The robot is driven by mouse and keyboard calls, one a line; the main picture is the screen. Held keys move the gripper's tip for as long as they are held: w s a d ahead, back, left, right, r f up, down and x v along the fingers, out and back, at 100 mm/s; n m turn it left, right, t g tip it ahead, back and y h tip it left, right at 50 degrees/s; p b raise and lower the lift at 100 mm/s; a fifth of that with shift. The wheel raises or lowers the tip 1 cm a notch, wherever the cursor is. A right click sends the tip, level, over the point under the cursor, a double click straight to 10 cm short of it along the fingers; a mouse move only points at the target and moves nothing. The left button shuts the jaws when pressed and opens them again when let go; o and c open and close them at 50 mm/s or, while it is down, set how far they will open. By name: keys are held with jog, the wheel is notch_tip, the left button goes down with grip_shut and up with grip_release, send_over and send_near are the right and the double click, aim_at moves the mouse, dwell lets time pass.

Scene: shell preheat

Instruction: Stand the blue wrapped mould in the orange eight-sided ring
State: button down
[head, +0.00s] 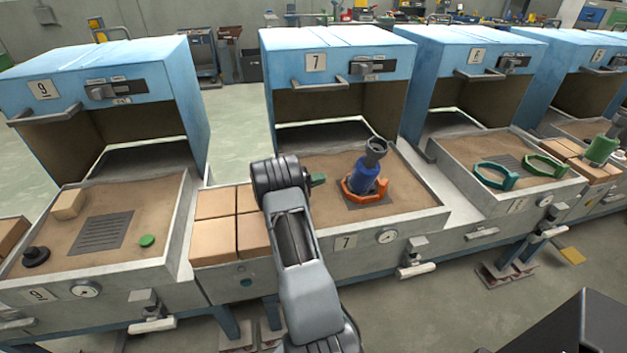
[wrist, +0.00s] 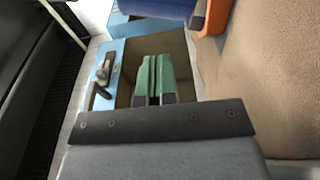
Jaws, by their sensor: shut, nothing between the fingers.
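The blue wrapped mould (head: 366,178) stands inside the orange eight-sided ring (head: 372,199) on the sand bed of station 7, its grey funnel-shaped top up. It leans a little right in the head view; I cannot tell whether that is a real tilt. My gripper (head: 318,179) is left of the mould, apart from it, with green fingers shut and empty. In the wrist view the fingers (wrist: 153,78) are together, and parts of the blue mould (wrist: 168,7) and the orange ring (wrist: 211,20) show at the top edge. The mould's foot is partly hidden by the ring.
Blue oven 7 (head: 335,45) is open behind the sand bed. Tan bricks (head: 222,222) lie left of the bed. Two green rings (head: 495,175) sit on bed 6, and a green mould (head: 601,150) stands farther right. Sand around the orange ring is clear.

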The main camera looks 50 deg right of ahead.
aim_at(355, 178)
jog(key=x, duration=0.6)
jog(key=shift+s+d, duration=0.25)
jog(key=shift+s, duration=0.05)
jog(key=shift+s+d+p, duration=0.2)
jog(key=shift+s+p, duration=0.25)
jog(key=shift+s, duration=0.6)
jog(key=shift+s+d, duration=0.2)
jog(key=shift+s, duration=0.45)
jog(key=shift+s+d+f+b, duration=0.15)
jog(key=shift+s+f+b, duration=0.1)
jog(key=shift+s+b, duration=0.5)
jog(key=shift+s+d+r, duration=0.1)
jog(key=shift+s, duration=0.1)
jog(key=shift+r, duration=0.1)
jog(key=shift+w, duration=0.1)
